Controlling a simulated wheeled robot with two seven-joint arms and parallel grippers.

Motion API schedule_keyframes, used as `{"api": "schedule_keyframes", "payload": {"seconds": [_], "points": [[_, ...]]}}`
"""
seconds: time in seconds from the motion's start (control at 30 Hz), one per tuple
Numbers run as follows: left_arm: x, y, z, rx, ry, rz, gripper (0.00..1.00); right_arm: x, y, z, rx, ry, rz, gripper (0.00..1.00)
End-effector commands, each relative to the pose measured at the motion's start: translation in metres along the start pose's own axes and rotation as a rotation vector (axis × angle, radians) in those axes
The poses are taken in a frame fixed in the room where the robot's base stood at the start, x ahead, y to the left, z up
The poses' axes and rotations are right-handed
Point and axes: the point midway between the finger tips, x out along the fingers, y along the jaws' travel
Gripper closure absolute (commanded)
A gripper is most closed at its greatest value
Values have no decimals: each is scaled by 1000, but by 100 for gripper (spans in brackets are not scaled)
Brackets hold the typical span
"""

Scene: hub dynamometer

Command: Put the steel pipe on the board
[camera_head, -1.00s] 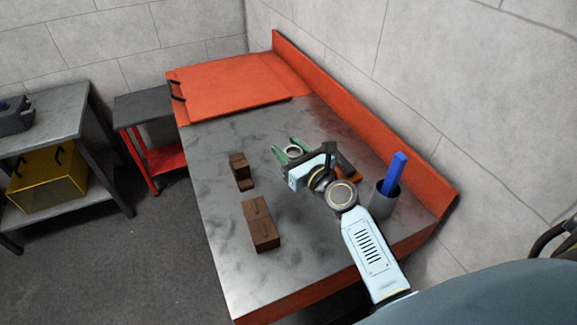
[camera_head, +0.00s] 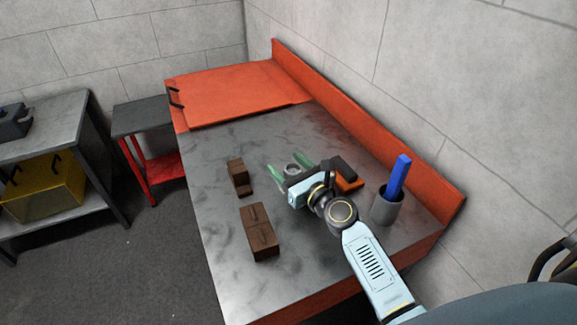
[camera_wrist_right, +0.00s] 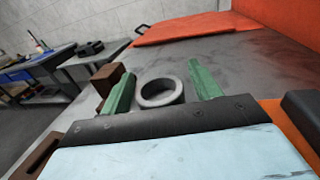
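The steel pipe, a short grey ring (camera_head: 292,169), stands on the dark table between the green fingers of my right gripper (camera_head: 288,170). It also shows in the right wrist view as an open ring (camera_wrist_right: 160,93), with a gap to the left finger and to the right finger. My right gripper (camera_wrist_right: 162,90) is open. A flat orange panel with black handles (camera_head: 235,90), which looks like the board, lies at the far end of the table, beyond the pipe. My left gripper is not in view.
Two brown blocks, one farther (camera_head: 238,178) and one nearer (camera_head: 260,231), stand left of the gripper. A grey cup (camera_head: 386,208) holds a blue bar (camera_head: 399,176). A dark object on an orange base (camera_head: 348,183) sits just right of the gripper. Bare tabletop lies towards the panel.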

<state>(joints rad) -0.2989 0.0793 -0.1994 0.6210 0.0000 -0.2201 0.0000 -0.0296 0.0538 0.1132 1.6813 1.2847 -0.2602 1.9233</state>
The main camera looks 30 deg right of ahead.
Motion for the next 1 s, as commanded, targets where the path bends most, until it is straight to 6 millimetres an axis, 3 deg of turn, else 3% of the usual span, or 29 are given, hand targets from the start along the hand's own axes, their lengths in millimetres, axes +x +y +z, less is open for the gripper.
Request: {"api": "schedule_keyframes", "payload": {"seconds": [0.37,0.8,1.0], "points": [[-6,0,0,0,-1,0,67,0,0,6,0,-1,0,37],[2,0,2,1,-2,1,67,-85,0,2,0,2,0,37],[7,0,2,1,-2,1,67,-111,0,2,0,0,0,37]]}}
